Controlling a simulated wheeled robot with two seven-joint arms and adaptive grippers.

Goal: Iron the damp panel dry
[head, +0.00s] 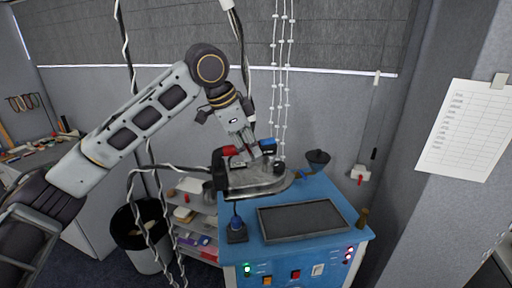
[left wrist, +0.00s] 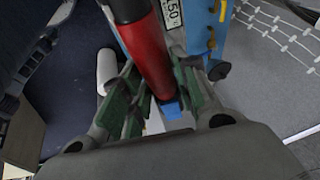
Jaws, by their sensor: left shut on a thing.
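My left gripper (head: 250,148) reaches down from above and is shut on the red handle of a grey metal iron (head: 260,180). The iron is over the back left of a blue cabinet top (head: 327,188), with its tip toward the right. I cannot tell whether its sole touches anything. In the left wrist view the red handle (left wrist: 147,50) runs between the green-padded fingers (left wrist: 155,95). A dark grey rectangular panel (head: 308,220) in a thin frame lies on the cabinet top, in front and right of the iron. Whether it is damp does not show. My right gripper is not in view.
A dark funnel-shaped piece (head: 318,158) stands behind the panel and a small brass piece (head: 362,217) at its right. Lit buttons (head: 295,274) are on the cabinet front. Cords (head: 150,190) hang at the left, near a bin (head: 140,235) and shelves (head: 197,215).

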